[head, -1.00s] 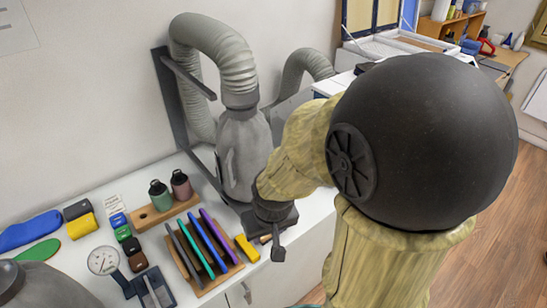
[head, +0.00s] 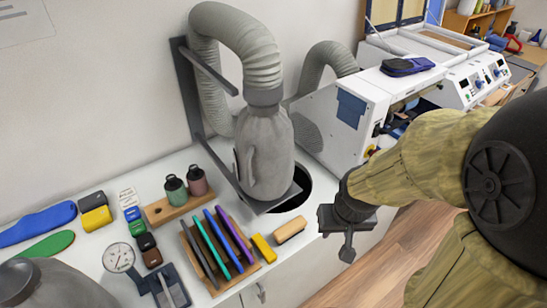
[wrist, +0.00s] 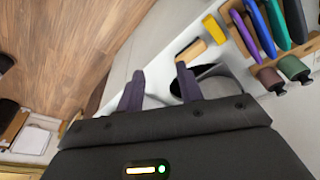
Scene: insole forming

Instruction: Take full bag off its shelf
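The full bag (head: 265,152) is a grey, bulging cloth sack. It hangs upright under the end of a ribbed grey hose, its bottom on a small dark shelf (head: 272,204) beside a round black hole in the counter. My gripper (head: 348,248) is to the right of the bag and apart from it, by the counter's front edge. In the wrist view my gripper (wrist: 160,86) has its two dark fingers spread with nothing between them. The bag cannot be made out clearly in the wrist view.
The ribbed hose (head: 238,40) arches above the bag from a dark wall bracket (head: 200,105). A rack of coloured plates (head: 215,245), a yellow block (head: 263,247) and a wooden-backed brush (head: 290,230) lie in front. A white machine (head: 345,105) stands at right. The floor beyond the counter is clear.

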